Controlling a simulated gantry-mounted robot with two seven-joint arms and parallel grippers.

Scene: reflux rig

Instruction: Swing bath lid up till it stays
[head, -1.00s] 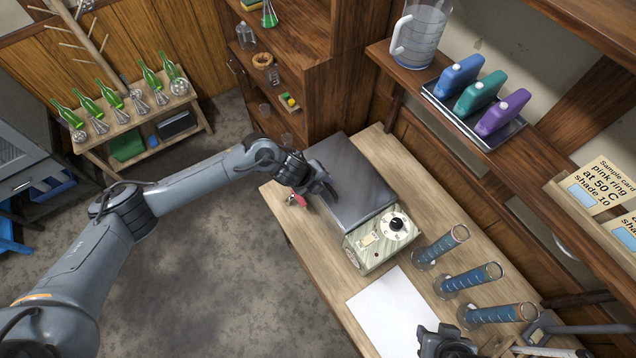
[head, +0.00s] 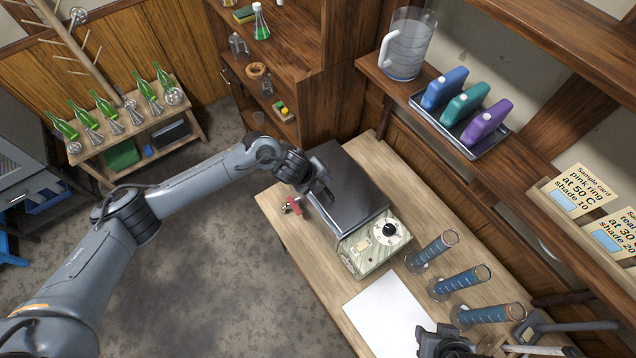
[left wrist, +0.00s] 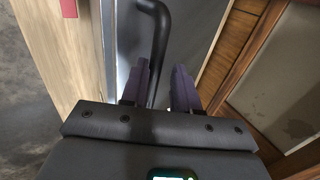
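The bath (head: 375,245) stands on the wooden bench with its dial panel facing the front. Its dark grey lid (head: 352,190) lies flat over the top, down. My left gripper (head: 325,192) is over the lid's left edge in the head view. In the left wrist view, the black bent lid handle (left wrist: 158,45) runs between the two spread fingers of my left gripper (left wrist: 160,88). Contact with the handle cannot be made out. Part of my right gripper (head: 443,345) shows at the bottom edge of the head view; its fingertips are unclear.
A red-handled item (head: 292,206) is beside the bath's left side. Blue-filled cylinders (head: 460,282) and a white sheet (head: 388,312) are on the bench in front. A shelf (head: 440,115) with a jug (head: 405,45) and coloured bottles overhangs the right side.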

